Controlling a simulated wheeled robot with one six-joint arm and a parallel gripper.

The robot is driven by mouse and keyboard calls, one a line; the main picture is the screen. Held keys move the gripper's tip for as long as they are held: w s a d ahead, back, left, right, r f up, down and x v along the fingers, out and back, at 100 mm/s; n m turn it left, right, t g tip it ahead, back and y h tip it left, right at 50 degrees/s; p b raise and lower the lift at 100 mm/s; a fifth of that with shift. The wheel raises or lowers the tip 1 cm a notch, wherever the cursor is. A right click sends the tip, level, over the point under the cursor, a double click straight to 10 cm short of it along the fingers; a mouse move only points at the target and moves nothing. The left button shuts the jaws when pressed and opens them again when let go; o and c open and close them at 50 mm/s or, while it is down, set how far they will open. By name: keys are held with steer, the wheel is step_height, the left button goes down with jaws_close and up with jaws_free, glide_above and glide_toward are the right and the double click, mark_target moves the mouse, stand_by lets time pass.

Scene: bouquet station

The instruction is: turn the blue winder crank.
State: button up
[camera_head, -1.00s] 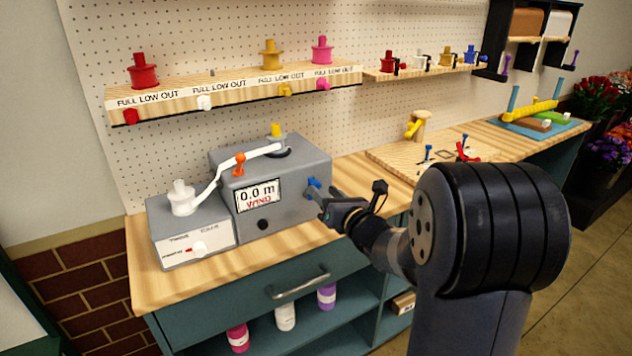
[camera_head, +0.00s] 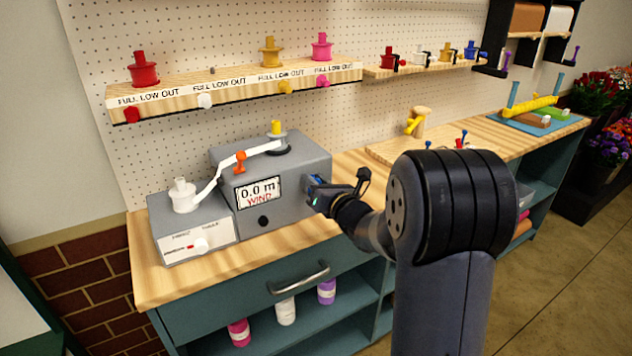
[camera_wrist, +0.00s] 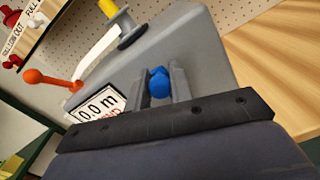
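The blue winder crank (camera_wrist: 159,84) is on the right side of the grey winder box (camera_head: 285,170). In the wrist view it lies between the two fingers of my gripper (camera_wrist: 161,88), one on each side. The blue knob fills most of the gap, and I cannot tell whether the fingers press on it. In the head view my gripper (camera_head: 318,192) is at the box's right face and mostly hides the crank. The box's display (camera_head: 259,194) reads "0.0 m" and "WIND". A white ribbon (camera_head: 232,161) runs from the left spool across the top.
An orange lever (camera_head: 239,162) and a yellow-topped spool post (camera_head: 276,130) stand on the box. A shelf (camera_head: 235,90) of coloured spools is above. Bare wooden counter (camera_head: 345,175) lies to the right of the box. A drawer handle (camera_head: 298,279) juts out below.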

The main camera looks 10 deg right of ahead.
jaws_close()
steer(key=shift+d+f+m+b, duration=0.1)
steer(key=shift+m+b, duration=0.2)
steer(key=shift+b, duration=0.15)
